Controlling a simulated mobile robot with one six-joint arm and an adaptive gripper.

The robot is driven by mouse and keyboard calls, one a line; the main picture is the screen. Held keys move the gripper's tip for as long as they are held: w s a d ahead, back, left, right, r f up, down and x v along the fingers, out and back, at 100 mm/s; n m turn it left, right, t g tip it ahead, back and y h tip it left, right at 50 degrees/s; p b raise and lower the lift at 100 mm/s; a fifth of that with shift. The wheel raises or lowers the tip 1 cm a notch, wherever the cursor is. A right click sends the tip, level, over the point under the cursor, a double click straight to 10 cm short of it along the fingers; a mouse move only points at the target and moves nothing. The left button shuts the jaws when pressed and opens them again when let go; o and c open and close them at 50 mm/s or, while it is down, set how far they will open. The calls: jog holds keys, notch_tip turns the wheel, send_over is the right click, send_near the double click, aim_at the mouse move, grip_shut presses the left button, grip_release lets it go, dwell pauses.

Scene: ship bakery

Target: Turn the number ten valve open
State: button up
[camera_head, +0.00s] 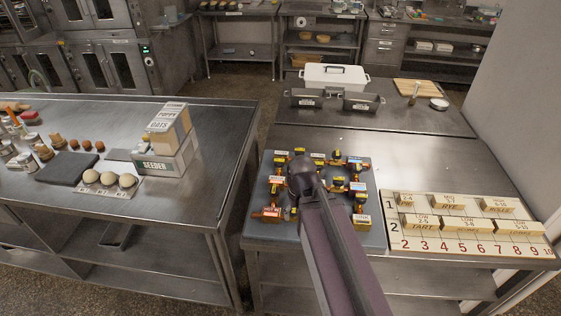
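A dark blue-grey board (272,234) lies on the right steel table and carries several small brass valves with coloured labels. Some valves show at its left edge, such as one with a red part (270,212). Others show at its right side, such as one with a blue tag (358,187). The label numbers are too small to read, so I cannot tell which valve is number ten. My arm reaches in from the bottom, and my gripper (301,168) is over the middle of the board. Its fingers cannot be made out. The arm hides the board's middle.
A numbered board (470,240) with wooden label blocks lies to the right. Dark metal bins (362,103) and a white lidded box (335,78) stand behind. A cutting board (418,88) lies at the back right. The left table (195,195) holds cartons and dough balls.

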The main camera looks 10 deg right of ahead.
aim_at(280, 160)
jog(key=w+r+m+p, duration=0.3)
jog(key=w+m, duration=0.1)
jog(key=w, duration=0.4)
jog(key=w+r+m+t+p, duration=0.1)
jog(key=w+r+m+p, duration=0.2)
jog(key=w, duration=0.6)
jog(key=w+r+m+t+y+p, duration=0.1)
jog(key=w+r+m+p, duration=0.2)
jog(key=w, duration=0.6)
jog(key=shift+d+r+m+p, duration=0.45)
jog(key=shift+r+m, duration=0.25)
jog(key=shift+m, duration=0.5)
jog(key=shift+f, duration=0.1)
jog(key=f+b, duration=0.4)
jog(key=w+a+f+b, duration=0.1)
jog(key=f+b, duration=0.4)
jog(key=w+f+b, duration=0.1)
jog(key=f+b, duration=0.3)
jog(key=shift+w+a+f+b, duration=0.15)
jog(key=shift+w+b, duration=0.05)
jog(key=shift+b, duration=0.15)
jog(key=c, duration=1.1)
